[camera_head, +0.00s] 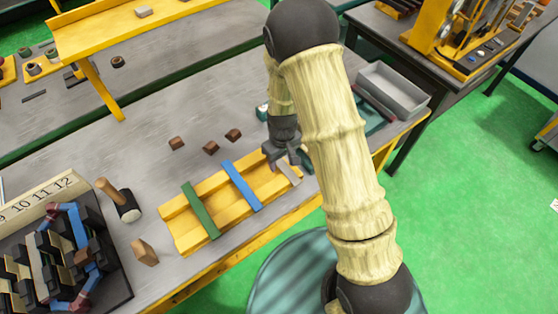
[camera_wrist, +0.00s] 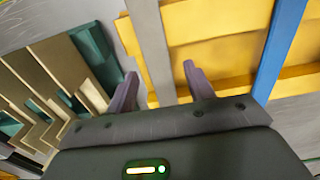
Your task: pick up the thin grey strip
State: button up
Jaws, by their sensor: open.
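The thin grey strip (camera_head: 290,172) lies across the right end of the yellow wooden rack (camera_head: 190,239), partly hidden by my arm in the head view. In the wrist view the grey strip (camera_wrist: 150,45) runs from the top edge down between my two fingers. My gripper (camera_head: 284,158) is over the rack's right end. In the wrist view my gripper (camera_wrist: 160,80) is open and empty, with one finger on either side of the strip. I cannot tell the height gap between fingertips and strip.
A blue strip (camera_head: 241,186) and a green strip (camera_head: 201,211) lie across the same rack. Brown blocks (camera_head: 211,148) sit behind it. A mallet (camera_head: 124,204) and a stator fixture (camera_head: 60,255) stand left. A grey bin (camera_head: 393,90) is at right. Tan pieces (camera_wrist: 50,75) lie beside my gripper.

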aim_at(282, 164)
grip_shut()
jog(key=shift+r, duration=0.1)
notch_tip(282, 164, up, 10)
jog(key=b, duration=0.1)
dwell(0.5)
jog(key=shift+w, duration=0.1)
dwell(0.4)
